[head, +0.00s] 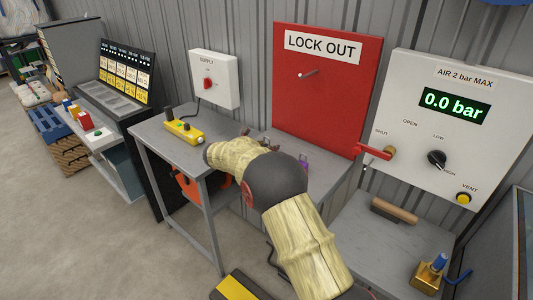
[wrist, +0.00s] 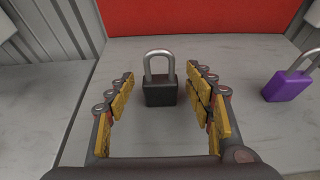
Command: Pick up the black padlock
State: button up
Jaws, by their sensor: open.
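The black padlock (wrist: 160,92) shows in the wrist view on the grey table top, its silver shackle pointing away towards the red board. My gripper (wrist: 163,92) is open, with yellow-padded fingers to the left and right of the padlock. The padlock lies between the fingers with a gap on each side, and no touch shows.
A purple padlock (wrist: 288,84) lies right of my gripper. The red LOCK OUT board (head: 325,95) with a peg rises behind the table (wrist: 70,82). A white air panel (head: 455,130) with a red handle stands right.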

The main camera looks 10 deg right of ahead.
jog(key=shift+w+d, duration=0.15)
jog(key=shift+c, duration=1.2)
jog(key=c, duration=1.1)
jog(key=shift+r, duration=0.1)
